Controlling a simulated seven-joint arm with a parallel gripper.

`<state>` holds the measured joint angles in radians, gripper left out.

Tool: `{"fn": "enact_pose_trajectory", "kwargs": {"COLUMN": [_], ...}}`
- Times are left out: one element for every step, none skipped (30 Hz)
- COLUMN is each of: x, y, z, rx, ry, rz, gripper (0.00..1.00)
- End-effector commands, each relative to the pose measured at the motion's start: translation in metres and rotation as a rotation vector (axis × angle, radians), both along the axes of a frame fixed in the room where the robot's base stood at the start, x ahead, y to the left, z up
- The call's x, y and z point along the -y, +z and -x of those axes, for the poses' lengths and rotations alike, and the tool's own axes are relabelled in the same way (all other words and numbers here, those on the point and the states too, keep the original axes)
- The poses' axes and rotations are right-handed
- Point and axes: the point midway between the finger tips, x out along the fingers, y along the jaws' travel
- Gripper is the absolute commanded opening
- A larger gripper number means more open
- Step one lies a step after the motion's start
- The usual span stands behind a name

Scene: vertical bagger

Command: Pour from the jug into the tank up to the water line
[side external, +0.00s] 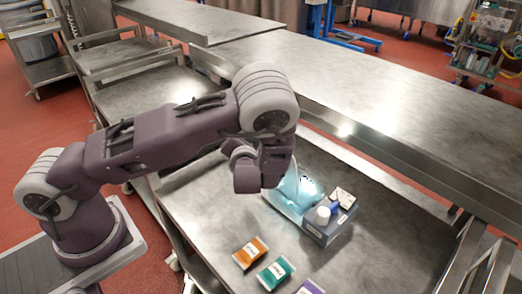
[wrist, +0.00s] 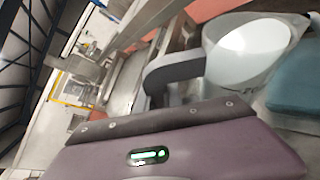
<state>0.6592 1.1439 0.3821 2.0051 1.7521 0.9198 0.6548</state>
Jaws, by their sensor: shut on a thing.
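The jug (wrist: 252,48) is pale and translucent with a wide round mouth and a grey handle (wrist: 172,72). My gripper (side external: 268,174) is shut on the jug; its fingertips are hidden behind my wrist. In the side view the jug (side external: 289,187) shows only partly beside my gripper, tilted over the light-blue tank (side external: 309,189). A blue surface at the right of the wrist view looks like part of the tank (wrist: 298,92). The liquid level and the water line cannot be made out. I cannot tell whether liquid is flowing.
Right beside the tank are a blue-grey box (side external: 334,229), a white-capped item (side external: 323,214) and a small white block (side external: 343,198). Orange (side external: 250,252), teal (side external: 275,272) and purple (side external: 310,287) packets lie at the front. The steel table (side external: 385,240) is clear at the right.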

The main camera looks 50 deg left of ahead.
Motion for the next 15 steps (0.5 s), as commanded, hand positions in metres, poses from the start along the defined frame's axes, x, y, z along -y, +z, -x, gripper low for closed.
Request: {"fn": "enact_pose_trajectory", "kwargs": {"x": [0.0005,0.0005,0.0004,0.0003,0.0002,0.0002,0.0002,0.0002,0.0002,0.0004,0.001,0.0017,0.002,0.0022,0.0022], "y": [0.003,0.0039,0.0045,0.0045,0.0045,0.0045,0.0045,0.0045,0.0045,0.005,0.0063,0.0081,0.0094,0.0103,0.011], "z": [-0.0006,-0.0004,-0.0002,-0.0002,-0.0001,-0.0001,-0.0001,-0.0001,-0.0001,-0.0004,-0.0011,-0.0017,-0.002,-0.002,-0.0019], "rx": [-0.011,-0.019,-0.024,-0.026,-0.027,-0.027,-0.027,-0.027,-0.027,-0.029,-0.037,-0.052,-0.063,-0.072,-0.08], "ry": [-0.001,-0.001,0.0,0.0,0.0,-0.001,-0.001,-0.001,-0.001,-0.001,-0.002,-0.001,-0.001,-0.001,0.0], "rz": [-0.018,-0.028,-0.034,-0.036,-0.037,-0.035,-0.035,-0.035,-0.035,-0.04,-0.051,-0.071,-0.085,-0.095,-0.104], "gripper": [0.0,0.0,0.0,0.0,0.0,0.0,0.0,0.0,0.0,0.0,0.0,0.0,0.0,0.0,0.0]}}
